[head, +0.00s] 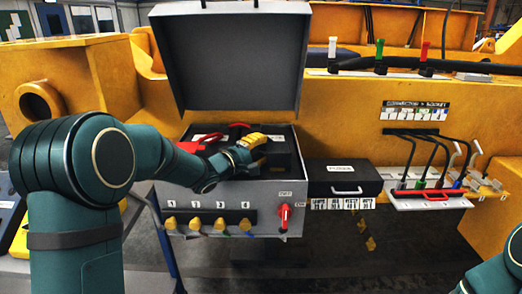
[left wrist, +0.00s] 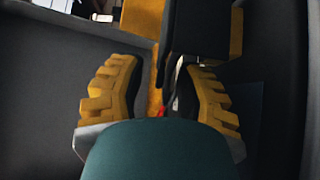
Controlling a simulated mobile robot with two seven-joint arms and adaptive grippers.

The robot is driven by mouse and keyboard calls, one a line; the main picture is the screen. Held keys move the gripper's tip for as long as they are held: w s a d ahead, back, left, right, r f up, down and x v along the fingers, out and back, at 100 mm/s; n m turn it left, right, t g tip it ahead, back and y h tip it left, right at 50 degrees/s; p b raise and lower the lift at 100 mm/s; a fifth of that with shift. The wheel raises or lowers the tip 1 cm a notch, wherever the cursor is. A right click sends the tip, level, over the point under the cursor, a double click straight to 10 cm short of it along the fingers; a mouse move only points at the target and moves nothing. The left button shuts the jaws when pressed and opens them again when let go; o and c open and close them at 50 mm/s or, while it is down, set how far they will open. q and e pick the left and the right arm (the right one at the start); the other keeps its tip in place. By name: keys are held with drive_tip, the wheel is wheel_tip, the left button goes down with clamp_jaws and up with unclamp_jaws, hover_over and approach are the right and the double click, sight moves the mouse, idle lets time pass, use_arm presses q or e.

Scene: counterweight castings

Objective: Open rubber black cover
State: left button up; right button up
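The grey metal box (head: 240,192) stands open, its lid (head: 236,55) raised upright at the back. Black pieces (head: 283,148) lie inside it; which one is the rubber cover I cannot tell for sure. My left gripper (head: 254,142) reaches into the box from the left, beside these black pieces. In the left wrist view its yellow fingers (left wrist: 158,88) stand apart, and a black block-like piece (left wrist: 196,28) shows just beyond them, nearer the right finger. Nothing is clearly gripped, and contact cannot be told. My right gripper is out of view.
Red handles (head: 199,145) lie in the box beside my left wrist. Yellow knobs (head: 195,222) and a red switch (head: 284,215) are on its front. Right of it stand a black fuse case (head: 343,180) and a panel with levers (head: 428,202). The raised lid bounds the back.

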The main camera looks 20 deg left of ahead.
use_arm(q)
drive_tip(key=shift+w+d, duration=0.15)
drive_tip(key=shift+w, duration=0.05)
clamp_jaws()
drive_tip(key=shift+r, duration=0.1)
